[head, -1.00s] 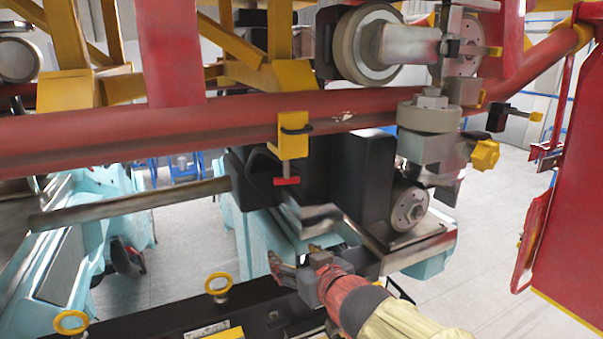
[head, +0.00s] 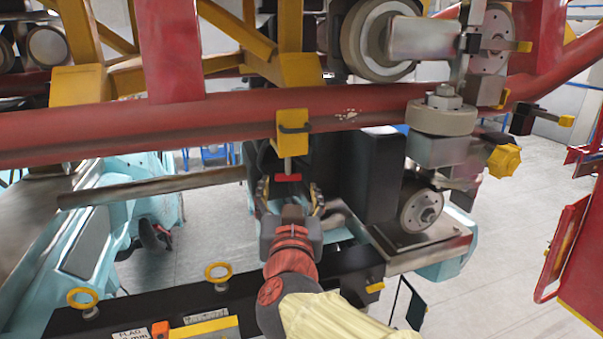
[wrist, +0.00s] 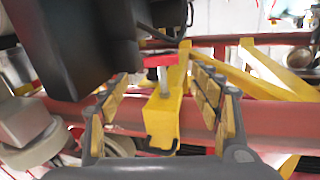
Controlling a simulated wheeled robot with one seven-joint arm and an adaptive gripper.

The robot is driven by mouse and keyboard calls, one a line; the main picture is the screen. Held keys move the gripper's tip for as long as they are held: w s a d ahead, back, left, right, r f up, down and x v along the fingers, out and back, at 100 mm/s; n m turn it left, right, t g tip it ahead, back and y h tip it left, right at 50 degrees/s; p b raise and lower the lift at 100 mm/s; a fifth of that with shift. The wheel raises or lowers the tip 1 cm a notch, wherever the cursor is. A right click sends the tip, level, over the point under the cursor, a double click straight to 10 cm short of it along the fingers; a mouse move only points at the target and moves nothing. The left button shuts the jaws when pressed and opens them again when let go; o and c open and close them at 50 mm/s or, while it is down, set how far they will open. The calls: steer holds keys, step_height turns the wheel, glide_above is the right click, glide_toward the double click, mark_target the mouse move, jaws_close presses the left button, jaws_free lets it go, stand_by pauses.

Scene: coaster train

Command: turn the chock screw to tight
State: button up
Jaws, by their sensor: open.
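The chock is a yellow block (head: 292,132) on the red rail (head: 190,128). Its grey screw (head: 288,162) hangs below it and ends in a red crossbar handle (head: 288,177). My gripper (head: 290,190) is open just below the handle, fingers pointing up at either side. In the wrist view the yellow block (wrist: 164,115), the screw (wrist: 163,76) and the red handle (wrist: 160,60) show between the spread fingers (wrist: 164,88). I see neither finger touching the handle. How deep the handle sits between the fingers is hard to tell.
A black housing (head: 372,180) stands close to the right of my gripper, and it fills the upper left of the wrist view (wrist: 75,45). A grey bar (head: 150,188) runs to the left. A yellow knob (head: 504,160) and wheel (head: 442,115) are further right.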

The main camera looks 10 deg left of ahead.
mark_target(288, 175)
steer(key=shift+n, duration=0.4)
steer(key=p+x, duration=0.1)
steer(key=x, duration=0.7)
steer(key=shift+a, duration=0.15)
steer(key=shift+s, duration=0.1)
steer(key=shift+c, duration=0.7)
steer(key=c, duration=1)
